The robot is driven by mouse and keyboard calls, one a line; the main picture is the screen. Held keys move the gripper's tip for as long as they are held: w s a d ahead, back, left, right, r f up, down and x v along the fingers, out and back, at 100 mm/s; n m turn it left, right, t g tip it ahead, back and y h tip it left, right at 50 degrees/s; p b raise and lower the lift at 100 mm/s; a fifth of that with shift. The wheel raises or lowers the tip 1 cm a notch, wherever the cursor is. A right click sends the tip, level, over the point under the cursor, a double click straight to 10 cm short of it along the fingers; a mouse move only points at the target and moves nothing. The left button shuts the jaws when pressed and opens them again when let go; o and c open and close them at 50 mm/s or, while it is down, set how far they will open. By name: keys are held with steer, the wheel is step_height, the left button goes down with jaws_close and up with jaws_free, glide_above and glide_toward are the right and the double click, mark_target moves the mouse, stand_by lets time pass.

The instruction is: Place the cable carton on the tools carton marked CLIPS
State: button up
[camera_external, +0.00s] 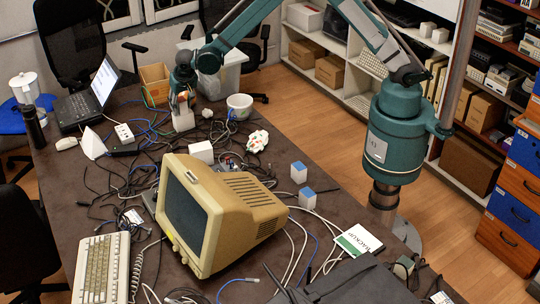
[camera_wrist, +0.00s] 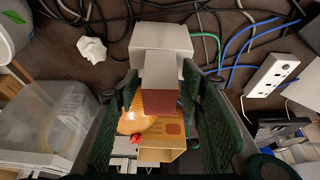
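A small carton with pale grey sides and a red-brown face (camera_wrist: 160,103), probably the cable carton, sits between the green finger pads of my gripper (camera_wrist: 160,95) in the wrist view. The pads appear closed on its sides. Just beyond it is a larger plain white carton (camera_wrist: 160,38), probably the tools carton. In the external view my gripper (camera_external: 182,98) points down right over this white carton (camera_external: 183,121), which stands on the dark table. I cannot tell whether the two cartons touch. No CLIPS marking is readable.
Cables cover much of the table. A white mug (camera_external: 239,107), a crumpled white piece (camera_wrist: 92,49) and a power strip (camera_wrist: 270,76) lie near. A white box (camera_external: 201,152), two blue-topped boxes (camera_external: 298,173) (camera_external: 307,199) and an old monitor (camera_external: 222,215) stand nearer the external camera.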

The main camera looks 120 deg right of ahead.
steer(key=shift+r, duration=0.2)
steer(key=p+v, duration=0.1)
steer(key=v, duration=1.1)
stand_by(0.9)
steer(key=s+a+r+n+t, duration=0.1)
steer(key=s+a+r+n, duration=0.2)
steer(key=a+r, duration=0.5)
steer(key=s+a+r+n+t+y, duration=0.1)
steer(key=s+a+r+n+t, duration=0.25)
steer(key=a, duration=0.95)
steer(key=s+a+r+n+g, duration=0.15)
steer(key=s+a+r, duration=0.25)
steer(key=a+r, duration=0.5)
steer(key=s+a+f+n+t+y, duration=0.2)
steer(key=s+a+n, duration=0.8)
steer(key=s+a, duration=1.3)
steer(key=shift+s+a+f+t+y, duration=0.15)
steer(key=shift+s+a+t+y, duration=0.2)
steer(key=shift+a+t+y, duration=0.6)
